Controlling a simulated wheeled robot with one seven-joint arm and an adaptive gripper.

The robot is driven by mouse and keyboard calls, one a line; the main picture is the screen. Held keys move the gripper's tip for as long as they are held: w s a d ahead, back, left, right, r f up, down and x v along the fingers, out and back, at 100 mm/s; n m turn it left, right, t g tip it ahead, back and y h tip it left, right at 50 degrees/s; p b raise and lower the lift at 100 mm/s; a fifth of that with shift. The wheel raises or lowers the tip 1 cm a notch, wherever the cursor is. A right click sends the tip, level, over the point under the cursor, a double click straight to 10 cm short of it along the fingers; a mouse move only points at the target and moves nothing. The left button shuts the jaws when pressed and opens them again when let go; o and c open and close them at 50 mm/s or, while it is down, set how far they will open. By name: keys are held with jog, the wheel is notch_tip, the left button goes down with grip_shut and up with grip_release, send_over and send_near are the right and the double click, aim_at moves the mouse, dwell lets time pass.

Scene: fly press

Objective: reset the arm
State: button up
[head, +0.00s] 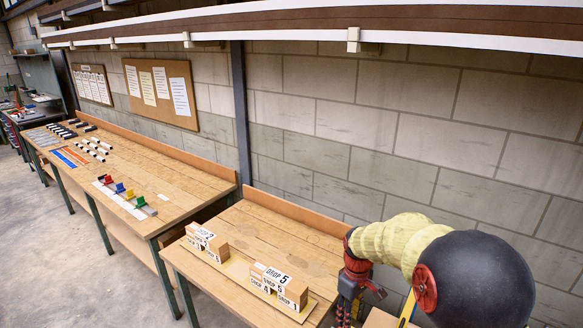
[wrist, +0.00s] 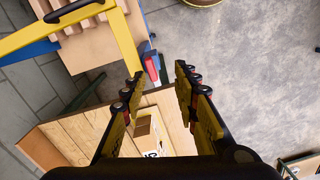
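My gripper (wrist: 159,76) is open in the wrist view, its two dark fingers with yellow sides apart and nothing between the tips. It points past the bench edge, with grey floor behind the tips. In the head view my arm comes in from the right, and the dark gripper (head: 350,291) hangs at the right end of the near bench; its fingers are unclear there. A yellow frame (wrist: 128,45) with a black handle (wrist: 75,11) is at the upper left of the wrist view, beside a red part (wrist: 152,69). I cannot tell whether these belong to the press.
The near bench (head: 270,222) carries wooden blocks labelled DROP (head: 279,283), with more to the left (head: 207,240). A labelled block (wrist: 148,136) shows between my fingers on the bench below. A long bench (head: 190,180) with coloured pieces runs left. Open concrete floor lies in front.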

jog(key=s+r+m+t+b, duration=0.3)
jog(key=s+r+m+b, duration=0.1)
jog(key=s, duration=0.9)
jog(key=s+d+r+m+t+b, duration=0.1)
jog(key=s+r+m+t+b, duration=0.2)
jog(key=s, duration=1.1)
notch_tip(320, 180, up, 5)
jog(key=m+b, duration=0.1)
jog(key=b, duration=0.2)
jog(key=shift+s+r, duration=0.2)
jog(key=shift+s, duration=0.05)
